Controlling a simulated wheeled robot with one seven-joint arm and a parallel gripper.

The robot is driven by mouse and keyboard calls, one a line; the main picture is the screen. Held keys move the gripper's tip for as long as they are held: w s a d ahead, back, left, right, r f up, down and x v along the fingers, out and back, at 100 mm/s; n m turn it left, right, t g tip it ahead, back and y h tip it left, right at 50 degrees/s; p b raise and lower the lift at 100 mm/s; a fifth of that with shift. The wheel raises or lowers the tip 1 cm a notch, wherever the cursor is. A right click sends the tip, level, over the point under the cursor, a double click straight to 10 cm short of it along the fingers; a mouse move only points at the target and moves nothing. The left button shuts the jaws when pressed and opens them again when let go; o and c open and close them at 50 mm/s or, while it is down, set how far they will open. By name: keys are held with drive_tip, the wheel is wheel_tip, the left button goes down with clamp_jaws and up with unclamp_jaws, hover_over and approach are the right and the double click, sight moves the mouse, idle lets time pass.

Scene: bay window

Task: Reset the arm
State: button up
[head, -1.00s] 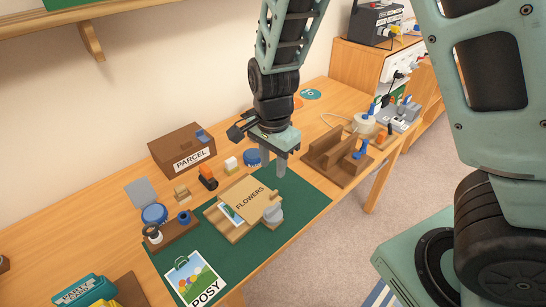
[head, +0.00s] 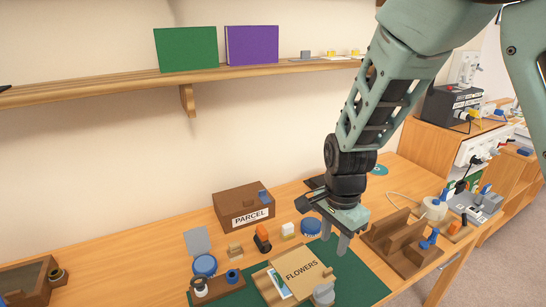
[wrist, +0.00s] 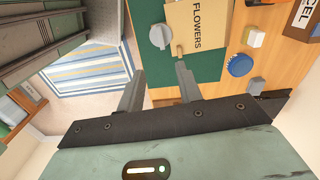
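My gripper (head: 336,243) points down above the green mat (head: 367,285) on the wooden table. It is empty, with its two fingers apart; the gap between them shows in the wrist view (wrist: 160,92). The board marked FLOWERS (head: 302,272) lies on the mat just left of and below my gripper in the head view. A round grey knob-like piece (head: 324,293) sits at its corner. In the wrist view the FLOWERS board (wrist: 200,25) and the grey piece (wrist: 160,36) lie ahead of the fingers.
A PARCEL box (head: 243,206), an orange item (head: 262,238) and a blue-lidded jar (head: 204,265) stand left of my arm. A wooden rack (head: 404,242) stands close on the right. A wall shelf (head: 130,84) holds a green and a purple panel.

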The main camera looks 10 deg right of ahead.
drive_tip(key=s+a+r+n, duration=0.3)
drive_tip(key=s+r+n, duration=0.2)
drive_tip(key=s+n, duration=0.5)
drive_tip(key=s+a+r+n, duration=0.3)
drive_tip(key=s+r+n, duration=0.2)
drive_tip(key=s+n, duration=0.5)
drive_tip(key=shift+n+y, duration=0.3)
drive_tip(key=shift+n, duration=0.2)
drive_tip(key=shift+w, duration=0.1)
drive_tip(key=shift+c, duration=0.4)
